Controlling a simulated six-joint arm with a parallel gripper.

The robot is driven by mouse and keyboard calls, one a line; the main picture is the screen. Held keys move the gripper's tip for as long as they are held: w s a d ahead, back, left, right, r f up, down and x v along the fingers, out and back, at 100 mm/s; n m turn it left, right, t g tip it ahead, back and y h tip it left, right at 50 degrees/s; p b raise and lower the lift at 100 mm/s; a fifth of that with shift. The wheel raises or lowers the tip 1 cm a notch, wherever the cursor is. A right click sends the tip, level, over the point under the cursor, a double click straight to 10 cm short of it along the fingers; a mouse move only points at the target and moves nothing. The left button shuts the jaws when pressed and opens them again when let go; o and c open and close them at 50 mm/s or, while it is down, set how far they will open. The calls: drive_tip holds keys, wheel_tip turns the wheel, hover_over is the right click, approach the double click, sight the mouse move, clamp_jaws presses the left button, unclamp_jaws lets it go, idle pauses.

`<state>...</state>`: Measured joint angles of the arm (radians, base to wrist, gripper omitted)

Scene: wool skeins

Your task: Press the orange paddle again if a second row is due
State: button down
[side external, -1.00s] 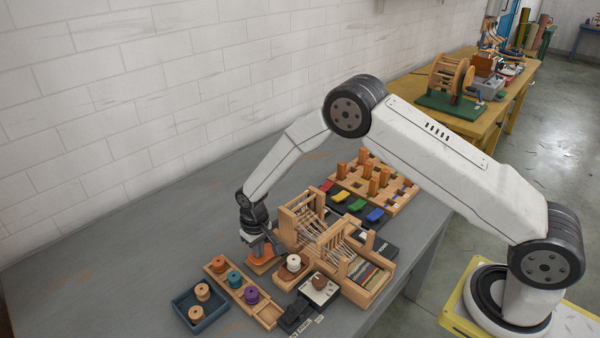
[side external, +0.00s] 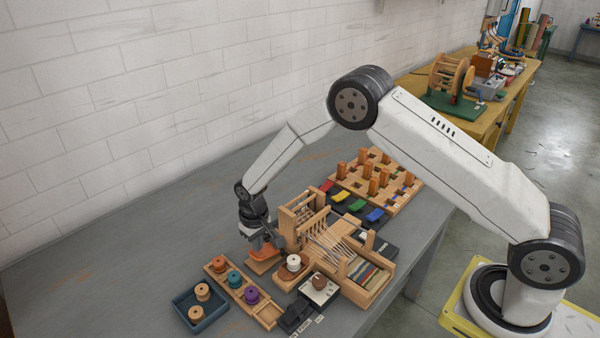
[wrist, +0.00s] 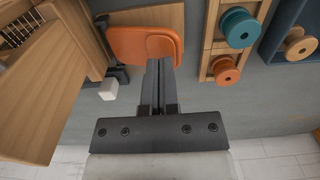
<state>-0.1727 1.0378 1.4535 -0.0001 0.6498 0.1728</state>
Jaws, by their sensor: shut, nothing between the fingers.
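The orange paddle (wrist: 130,45) lies on a wooden base at the left end of the wooden loom (side external: 335,240). My gripper (wrist: 160,64) is shut and empty, its fingertips over the near end of the paddle in the wrist view. In the side view my gripper (side external: 266,244) stands right at the paddle (side external: 264,253) and partly hides it. I cannot tell whether the fingertips touch it. The loom has pale threads strung across it and a striped woven piece (side external: 368,275) at its front end.
A wooden tray (side external: 270,317) holds orange, teal and purple spools. A blue bin (side external: 192,325) holds tan spools. Coloured pedals (side external: 356,205) and a pegboard (side external: 400,200) stand behind the loom. The bench is clear at the left.

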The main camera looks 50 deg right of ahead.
sight(260, 252)
drive_tip(key=shift+r, duration=2.75)
drive_tip(key=shift+s+d+r, duration=0.15)
drive_tip(key=shift+r, duration=0.2)
drive_tip(key=s+d+r+t, duration=0.1)
drive_tip(key=s+d+r, duration=0.2)
drive_tip(key=s, duration=0.4)
drive_tip(key=s+d+r, duration=0.2)
drive_tip(key=s+r, duration=0.2)
drive_tip(key=s, duration=0.4)
drive_tip(key=s+d+r+t, duration=0.1)
drive_tip(key=s+d+r, duration=0.2)
drive_tip(key=s, duration=0.4)
drive_tip(key=shift+s+d+r+t, duration=0.3)
drive_tip(key=shift+r, duration=0.1)
